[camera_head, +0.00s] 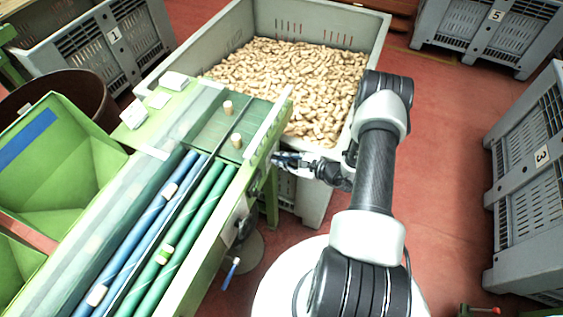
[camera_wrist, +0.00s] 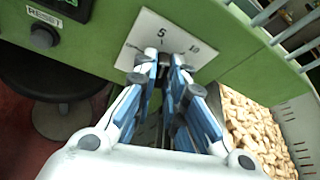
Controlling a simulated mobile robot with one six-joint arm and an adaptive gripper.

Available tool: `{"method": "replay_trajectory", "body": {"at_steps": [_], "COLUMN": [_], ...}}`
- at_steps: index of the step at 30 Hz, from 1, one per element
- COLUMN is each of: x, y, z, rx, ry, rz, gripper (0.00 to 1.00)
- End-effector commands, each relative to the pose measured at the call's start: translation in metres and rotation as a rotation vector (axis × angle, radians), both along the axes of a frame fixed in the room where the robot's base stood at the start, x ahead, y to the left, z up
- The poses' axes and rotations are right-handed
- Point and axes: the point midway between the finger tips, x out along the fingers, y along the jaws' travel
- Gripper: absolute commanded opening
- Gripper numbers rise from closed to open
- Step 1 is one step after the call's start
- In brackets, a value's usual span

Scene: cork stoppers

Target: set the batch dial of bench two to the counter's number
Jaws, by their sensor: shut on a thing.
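The batch dial's white plate (camera_wrist: 150,22) is on the green bench side in the wrist view. It shows a 5 and a 10 with marks; its lower part is behind my fingers. My gripper (camera_wrist: 163,73) is shut on the dial's knob in front of the plate, and the fingers hide most of the knob, so its pointer cannot be read. In the head view my gripper (camera_head: 280,160) reaches the bench's right side. The counter (camera_wrist: 70,6) is a dark panel cut off at the top left of the wrist view; its number is not visible.
A black button (camera_wrist: 42,37) sits under a RESET label. A grey crate full of corks (camera_head: 375,25) stands behind the bench (camera_head: 200,285). Crates marked 1 (camera_head: 75,60), 5 (camera_head: 463,40) and 3 (camera_head: 520,170) stand around. Red floor is free at right.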

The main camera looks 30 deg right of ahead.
Motion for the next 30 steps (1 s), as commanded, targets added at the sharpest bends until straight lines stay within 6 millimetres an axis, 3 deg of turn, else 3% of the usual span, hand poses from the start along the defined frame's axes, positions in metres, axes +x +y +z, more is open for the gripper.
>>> {"method": "replay_trajectory", "body": {"at_steps": [18,30], "x": [0.0035,0.0046], "y": [-0.0049,-0.0057], "z": [-0.0023,-0.0019], "rx": [0.442,0.618], "ry": [0.344,0.481], "rz": [0.0,-0.002], "gripper": [0.0,0.0]}}
